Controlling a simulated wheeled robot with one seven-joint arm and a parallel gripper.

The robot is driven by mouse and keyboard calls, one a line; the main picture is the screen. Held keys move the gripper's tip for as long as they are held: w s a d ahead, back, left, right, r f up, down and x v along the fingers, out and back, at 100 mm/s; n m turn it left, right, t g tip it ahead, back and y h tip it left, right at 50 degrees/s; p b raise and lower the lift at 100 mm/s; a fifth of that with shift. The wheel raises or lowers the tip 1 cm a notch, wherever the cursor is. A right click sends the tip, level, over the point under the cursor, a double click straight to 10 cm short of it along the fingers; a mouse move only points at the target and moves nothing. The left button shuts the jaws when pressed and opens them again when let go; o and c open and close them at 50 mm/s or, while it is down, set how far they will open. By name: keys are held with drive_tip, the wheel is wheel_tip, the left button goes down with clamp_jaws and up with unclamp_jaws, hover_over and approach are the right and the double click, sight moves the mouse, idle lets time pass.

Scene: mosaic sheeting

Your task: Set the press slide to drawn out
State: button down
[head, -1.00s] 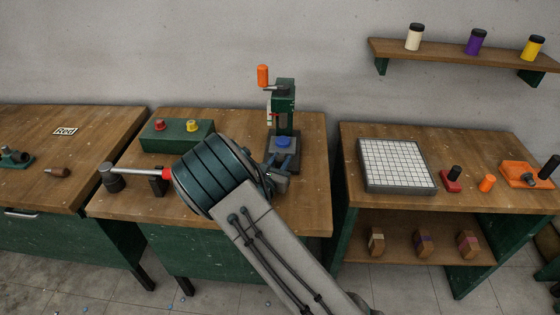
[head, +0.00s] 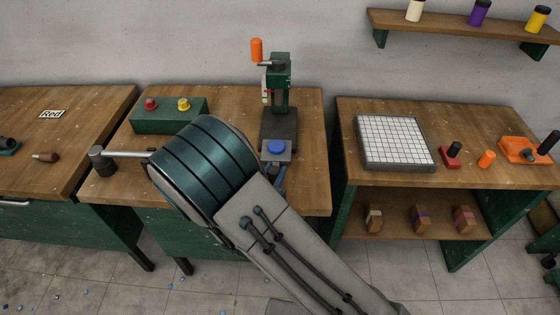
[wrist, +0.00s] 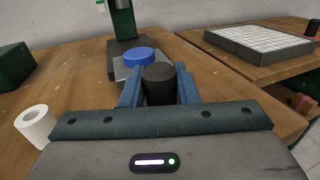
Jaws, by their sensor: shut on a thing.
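The green press (head: 280,85) stands on the middle workbench, with an orange-handled lever at its top. Its slide, a grey plate (head: 268,157) bearing a blue disc (head: 277,147), sits forward of the column, toward me, with dark press base (head: 279,124) bare behind it. In the wrist view, the dark round knob (wrist: 159,86) at the slide's front stands between the blue fingers of my gripper (wrist: 159,75), which is shut on it. The blue disc also shows in the wrist view (wrist: 141,54). In the head view my arm partly hides the gripper (head: 279,178).
A green box (head: 168,117) with red and yellow buttons stands left of the press. A white ring (wrist: 36,124) lies left of my gripper in the wrist view. A white gridded tray (head: 430,167) lies on the right bench (head: 345,181), across a gap.

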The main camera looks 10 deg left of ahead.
drive_tip(key=shift+s+f, duration=0.1)
drive_tip(key=shift+f, duration=0.05)
drive_tip(key=c, duration=1.3)
unclamp_jaws()
drive_tip(key=shift+o, duration=0.9)
drive_tip(key=shift+s+a, duration=0.1)
drive_tip(key=shift+s, duration=0.15)
drive_tip(key=shift+w, duration=0.15)
drive_tip(key=s+a+b, duration=0.2)
drive_tip(key=s+b, duration=0.1)
drive_tip(key=s, duration=1)
drive_tip(key=shift+s+a, duration=0.2)
drive_tip(key=shift+s, duration=0.15)
